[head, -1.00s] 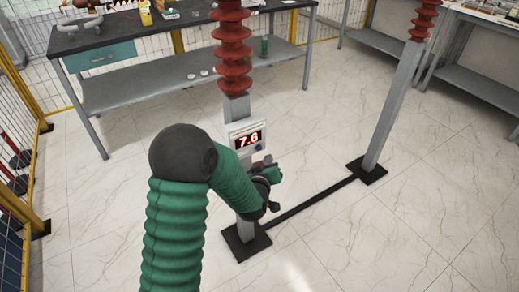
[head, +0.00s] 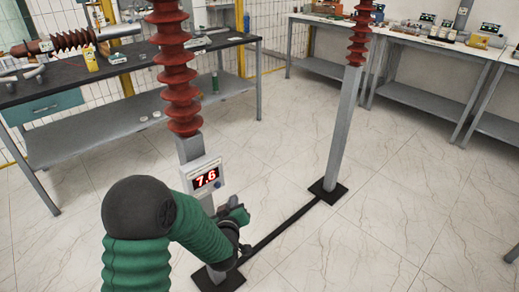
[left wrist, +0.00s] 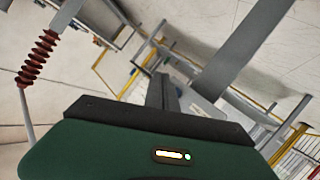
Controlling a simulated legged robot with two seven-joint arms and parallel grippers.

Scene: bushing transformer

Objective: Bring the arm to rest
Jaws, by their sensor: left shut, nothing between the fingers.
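My left arm in its green sleeve comes in from the lower left of the head view. My left gripper (head: 236,207) is in front of the near grey post, just below and right of the white display box (head: 204,177), which reads 7.6. The gripper is shut and holds nothing. I cannot tell whether it touches the post. In the left wrist view the gripper's dark fingers (left wrist: 162,92) show closed together beyond its green housing. My right gripper is in neither view.
The near post carries a red ribbed insulator (head: 178,80); a second insulator (head: 361,35) tops the far post (head: 343,130). A dark floor bar (head: 285,228) joins their bases. A cluttered workbench (head: 110,77) stands at back left, more tables (head: 430,45) at back right. Open tiled floor lies at right.

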